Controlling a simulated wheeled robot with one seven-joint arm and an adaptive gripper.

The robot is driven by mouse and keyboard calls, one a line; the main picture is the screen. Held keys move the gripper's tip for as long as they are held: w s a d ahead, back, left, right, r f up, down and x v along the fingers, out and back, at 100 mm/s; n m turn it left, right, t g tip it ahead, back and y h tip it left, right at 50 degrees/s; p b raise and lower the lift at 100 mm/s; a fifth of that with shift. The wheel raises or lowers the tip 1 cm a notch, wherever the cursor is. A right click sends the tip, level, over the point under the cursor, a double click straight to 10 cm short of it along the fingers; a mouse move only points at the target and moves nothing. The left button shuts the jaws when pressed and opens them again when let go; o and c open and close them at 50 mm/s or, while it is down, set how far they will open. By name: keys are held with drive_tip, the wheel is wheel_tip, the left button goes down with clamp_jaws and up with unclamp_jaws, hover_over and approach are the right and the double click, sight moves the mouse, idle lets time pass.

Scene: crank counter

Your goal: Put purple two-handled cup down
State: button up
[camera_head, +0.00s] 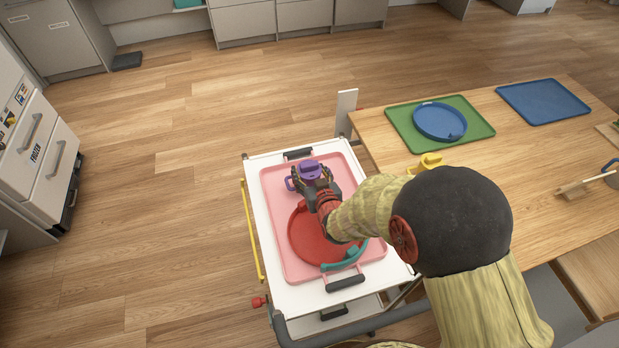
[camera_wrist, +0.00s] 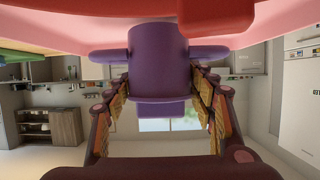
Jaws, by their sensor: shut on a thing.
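The purple two-handled cup (camera_head: 310,170) is at the far end of the pink tray (camera_head: 278,263) on a white cart. My gripper (camera_head: 312,180) is shut on it. In the wrist view the cup (camera_wrist: 158,60) sits between my two fingers (camera_wrist: 160,105), with a handle out to each side. I cannot tell whether its base touches the tray. A round red tray or plate (camera_head: 305,240) lies on the pink tray just nearer than the cup, partly hidden by my arm.
A teal curved piece (camera_head: 345,261) lies by the red plate's near edge. The cart has dark handles (camera_head: 345,282) and a yellow side rail (camera_head: 251,232).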

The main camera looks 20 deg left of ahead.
drive_tip(key=shift+w+f, duration=0.1)
drive_tip(key=shift+f, duration=0.8)
drive_tip(key=shift+r, duration=0.1)
drive_tip(key=o, duration=0.7)
drive_tip(key=shift+f+b, duration=0.2)
drive_tip(key=shift+b, duration=0.1)
drive_tip(key=o, duration=0.5)
drive_tip(key=shift+r, duration=0.15)
drive_tip(key=shift+s+d+r+p, duration=0.1)
drive_tip(key=shift+s+r+p, duration=0.1)
drive_tip(key=shift+p, duration=0.1)
drive_tip(key=p+v, duration=0.3)
drive_tip(key=v, duration=0.8)
drive_tip(key=shift+s+d, duration=0.15)
drive_tip(key=shift+s, duration=0.1)
